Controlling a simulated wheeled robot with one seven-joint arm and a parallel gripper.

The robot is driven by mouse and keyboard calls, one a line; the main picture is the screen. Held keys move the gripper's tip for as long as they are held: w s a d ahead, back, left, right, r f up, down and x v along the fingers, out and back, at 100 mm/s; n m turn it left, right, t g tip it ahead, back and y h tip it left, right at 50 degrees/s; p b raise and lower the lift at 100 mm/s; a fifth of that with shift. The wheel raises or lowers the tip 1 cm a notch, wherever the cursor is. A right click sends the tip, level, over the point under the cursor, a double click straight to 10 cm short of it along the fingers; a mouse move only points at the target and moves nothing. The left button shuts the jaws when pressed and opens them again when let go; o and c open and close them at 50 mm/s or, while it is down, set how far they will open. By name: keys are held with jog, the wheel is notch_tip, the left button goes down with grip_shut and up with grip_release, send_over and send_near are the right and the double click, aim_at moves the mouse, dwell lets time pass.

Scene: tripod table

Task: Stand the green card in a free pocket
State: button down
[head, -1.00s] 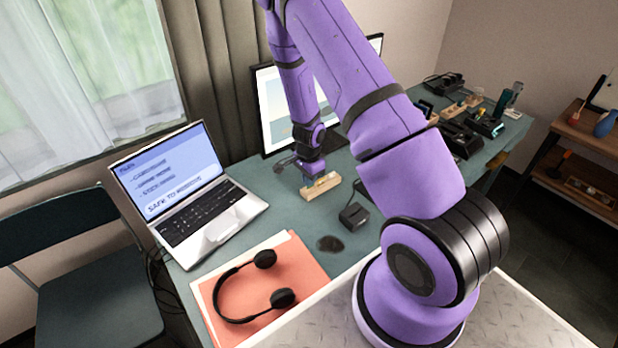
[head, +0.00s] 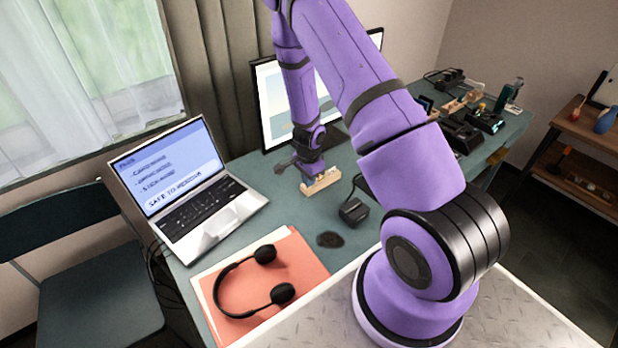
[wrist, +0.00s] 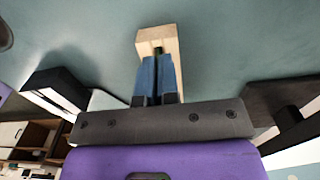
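A pale wooden block (head: 322,182) lies on the teal table, in front of the monitor. It also shows in the wrist view (wrist: 172,40), where a dark slot runs along it. My gripper (head: 314,170) is right over the block. In the wrist view, the blue fingers of my gripper (wrist: 157,60) are close together at the block's near end. A thin dark-green edge, apparently the green card (wrist: 158,49), shows between the fingertips at the slot. Most of the card is hidden by the fingers; I cannot tell how deep it sits.
A small black box (head: 354,211) with a cable and a dark round patch (head: 330,240) are near the block. A laptop (head: 180,185) is to the left, with headphones (head: 226,290) on an orange folder (head: 305,262) in front. The monitor (head: 268,105) stands behind. Several dark devices fill the table's far right.

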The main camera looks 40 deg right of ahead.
jog(key=c, duration=1.3)
grip_release()
notch_tip(320, 180, up, 11)
jog(key=shift+f, duration=0.15)
